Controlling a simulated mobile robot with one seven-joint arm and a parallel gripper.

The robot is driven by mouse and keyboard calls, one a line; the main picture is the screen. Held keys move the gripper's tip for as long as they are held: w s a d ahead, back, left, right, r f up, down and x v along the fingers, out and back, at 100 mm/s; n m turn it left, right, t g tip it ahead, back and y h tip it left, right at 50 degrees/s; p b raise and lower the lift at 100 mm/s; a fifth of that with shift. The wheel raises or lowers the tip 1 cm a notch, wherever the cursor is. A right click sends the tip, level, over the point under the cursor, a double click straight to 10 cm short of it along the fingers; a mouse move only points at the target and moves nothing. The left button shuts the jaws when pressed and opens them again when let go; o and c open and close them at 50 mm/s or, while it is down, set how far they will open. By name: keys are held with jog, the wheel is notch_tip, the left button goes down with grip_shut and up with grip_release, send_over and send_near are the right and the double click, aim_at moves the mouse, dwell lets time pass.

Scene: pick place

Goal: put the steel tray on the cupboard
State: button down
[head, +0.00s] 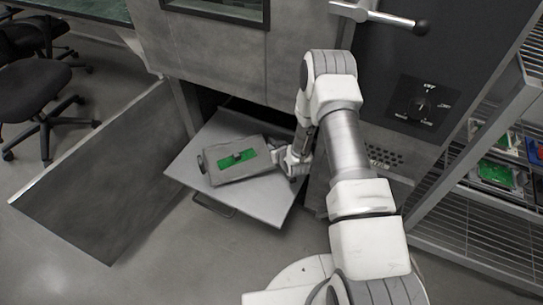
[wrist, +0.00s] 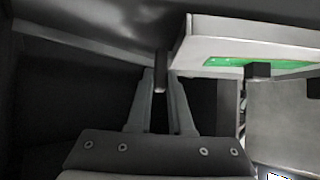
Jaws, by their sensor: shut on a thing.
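The steel tray (head: 237,176) is a shallow grey tray with a dark handle at its left end. A green board (head: 225,163) with a small dark block lies in it. In the head view the tray is over a pulled-out metal shelf; I cannot tell whether it touches it. My gripper (head: 279,157) is at the tray's right end. In the wrist view the tray's pale side (wrist: 225,42) fills the upper right, and my gripper (wrist: 160,82) is shut on its dark handle. Which surface is the cupboard is not clear from these views.
The pulled-out shelf (head: 266,208) has a front handle and sits under a grey cabinet (head: 215,55). An open door panel (head: 95,170) stands at left. A wire rack (head: 480,205) with boards stands at right. Office chairs (head: 35,75) are far left; front-left floor is clear.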

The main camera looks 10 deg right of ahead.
jog(key=shift+w+f+b, duration=0.1)
jog(key=shift+f+b, duration=0.6)
jog(key=shift+f, duration=1.2)
jog(key=c, duration=0.8)
grip_release()
jog(key=shift+f, duration=0.1)
jog(key=shift+r, duration=0.25)
jog(key=p+v, duration=0.5)
jog(key=v, duration=0.7)
jog(key=shift+f, duration=0.1)
